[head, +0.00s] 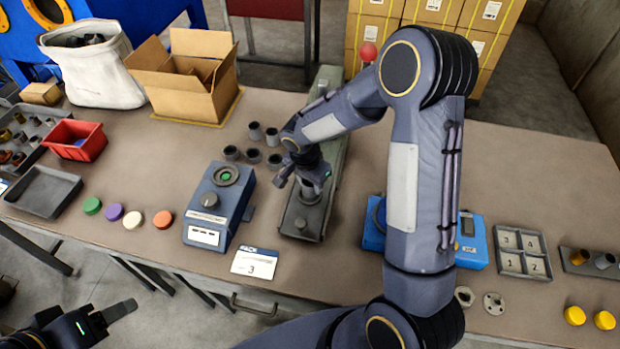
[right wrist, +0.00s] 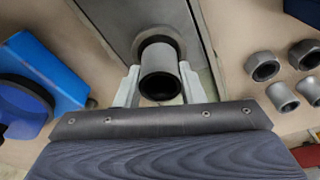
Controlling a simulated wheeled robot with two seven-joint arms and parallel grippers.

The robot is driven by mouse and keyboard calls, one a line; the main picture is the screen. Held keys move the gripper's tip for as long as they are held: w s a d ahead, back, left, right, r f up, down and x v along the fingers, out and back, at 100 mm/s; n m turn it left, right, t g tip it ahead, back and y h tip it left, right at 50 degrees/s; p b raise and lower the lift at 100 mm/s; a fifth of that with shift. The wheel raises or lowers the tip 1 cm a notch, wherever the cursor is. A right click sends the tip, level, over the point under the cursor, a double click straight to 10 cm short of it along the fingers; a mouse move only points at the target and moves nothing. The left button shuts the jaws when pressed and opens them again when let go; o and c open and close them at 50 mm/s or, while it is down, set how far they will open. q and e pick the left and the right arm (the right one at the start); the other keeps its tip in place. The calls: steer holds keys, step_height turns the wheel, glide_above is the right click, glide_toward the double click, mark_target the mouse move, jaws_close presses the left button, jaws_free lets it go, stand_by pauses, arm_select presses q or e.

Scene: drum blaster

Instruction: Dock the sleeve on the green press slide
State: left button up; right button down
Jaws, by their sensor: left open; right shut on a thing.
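My right gripper (head: 306,184) is shut on a grey sleeve (right wrist: 160,80), which shows between its two fingers in the right wrist view. In the head view the sleeve (head: 309,194) is over the grey-green press slide (head: 300,222). The wrist view shows a dark round ring (right wrist: 157,42) on the slide's flat surface (right wrist: 120,18), directly behind the sleeve. I cannot tell whether the sleeve touches or sits in that ring. My left gripper (head: 110,318) is open and empty at the lower left, off the table's front edge; only part of it shows.
Several loose grey sleeves (head: 254,155) stand left of the press. A blue-grey dial box (head: 208,218) is to its left, and a blue device (head: 472,245) is to its right, partly behind my right arm. A numbered tray (head: 510,262) lies further right. A label card (head: 255,264) is at the front edge.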

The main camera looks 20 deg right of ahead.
steer(key=shift+f, duration=0.35)
steer(key=shift+b, duration=0.8)
stand_by(0.9)
steer(key=shift+f+b, duration=0.75)
steer(key=shift+b, duration=0.15)
